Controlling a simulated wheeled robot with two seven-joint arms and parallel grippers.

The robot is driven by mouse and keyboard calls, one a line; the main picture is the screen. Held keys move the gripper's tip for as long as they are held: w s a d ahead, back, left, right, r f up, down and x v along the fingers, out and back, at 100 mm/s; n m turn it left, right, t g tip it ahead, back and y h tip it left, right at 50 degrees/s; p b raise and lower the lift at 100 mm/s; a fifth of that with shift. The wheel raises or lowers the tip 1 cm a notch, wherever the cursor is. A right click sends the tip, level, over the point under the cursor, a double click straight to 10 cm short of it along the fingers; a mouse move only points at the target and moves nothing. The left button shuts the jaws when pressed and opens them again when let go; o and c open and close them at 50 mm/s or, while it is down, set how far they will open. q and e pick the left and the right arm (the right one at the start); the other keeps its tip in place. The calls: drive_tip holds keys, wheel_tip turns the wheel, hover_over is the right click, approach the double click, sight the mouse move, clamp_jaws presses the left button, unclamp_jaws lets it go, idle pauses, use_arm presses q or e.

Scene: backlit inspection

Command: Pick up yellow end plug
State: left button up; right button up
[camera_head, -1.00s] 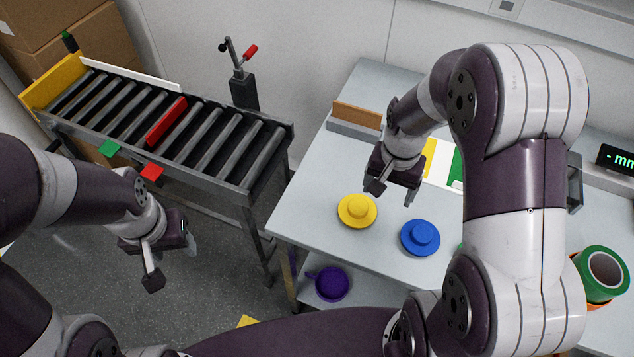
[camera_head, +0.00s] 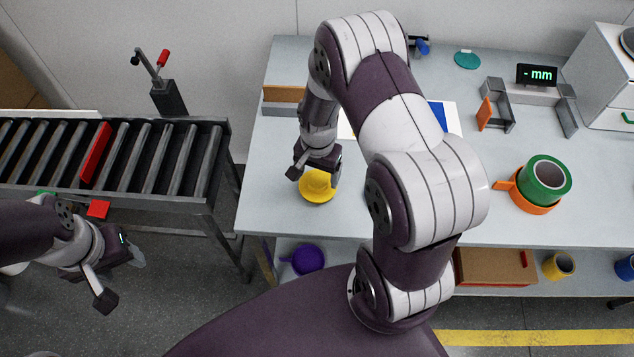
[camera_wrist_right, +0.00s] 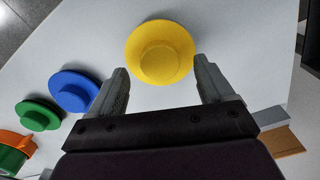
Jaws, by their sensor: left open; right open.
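The yellow end plug (camera_head: 318,187) is a round flanged disc with a raised knob, lying on the grey table. My right gripper (camera_head: 315,178) is open just above and beside it, partly covering it in the head view. In the right wrist view the yellow end plug (camera_wrist_right: 160,52) sits just beyond and between the two open fingertips of my right gripper (camera_wrist_right: 160,78). The fingers do not appear to hold it. My left gripper (camera_head: 122,280) is open and empty at the lower left, beside the roller conveyor.
A blue end plug (camera_wrist_right: 74,91) and a green one (camera_wrist_right: 38,114) lie beside the yellow one. Green tape (camera_head: 544,181) stands on the table at right. The roller conveyor (camera_head: 215,165) is left of the table; a purple item (camera_head: 308,259) sits on the lower shelf.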

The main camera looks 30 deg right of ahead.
sight(318, 185)
wheel_tip(318, 185, down, 3)
drive_tip(key=shift+w+d+r, duration=0.1)
drive_tip(key=shift+r, duration=0.05)
drive_tip(key=c, duration=1)
